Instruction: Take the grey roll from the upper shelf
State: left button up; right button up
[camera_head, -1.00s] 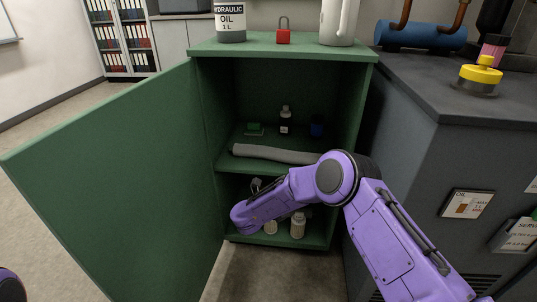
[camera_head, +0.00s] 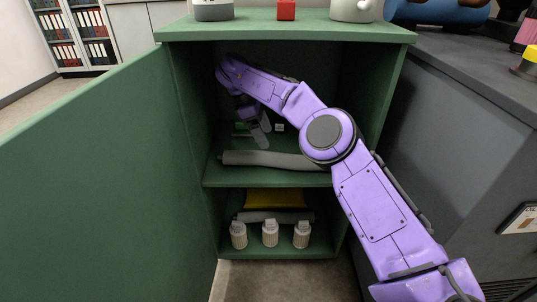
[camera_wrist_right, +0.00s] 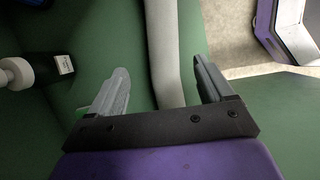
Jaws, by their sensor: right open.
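The grey roll (camera_head: 265,160) lies lengthwise near the front edge of the upper shelf (camera_head: 225,178) in the open green cabinet. Its right end is hidden behind my right arm. My right gripper (camera_head: 262,134) reaches into the cabinet with its fingers pointing down, above and behind the roll in the head view. In the right wrist view the gripper (camera_wrist_right: 161,70) is open and empty. The roll (camera_wrist_right: 165,50) runs between the directions of its two fingers; whether it is at fingertip depth, I cannot tell. My left gripper is not in view.
A dark bottle with a white cap (camera_wrist_right: 18,73) stands on the upper shelf beside the gripper. The lower shelf holds a yellow item (camera_head: 275,199), another grey roll (camera_head: 285,216) and three white containers (camera_head: 270,234). The green door (camera_head: 100,180) stands open at left.

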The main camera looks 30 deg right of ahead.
aim_at(276, 155)
jog(key=b+x, duration=0.2)
jog(key=x, duration=0.1)
jog(key=b+x, duration=0.2)
jog(key=x, duration=0.2)
jog(key=b+x, duration=0.1)
jog(key=x, duration=0.2)
jog(key=shift+s+b, duration=0.35)
jog(key=shift+b, duration=0.05)
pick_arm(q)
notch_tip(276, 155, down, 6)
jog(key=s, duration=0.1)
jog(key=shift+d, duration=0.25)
pick_arm(e)
jog(key=c, duration=1.1)
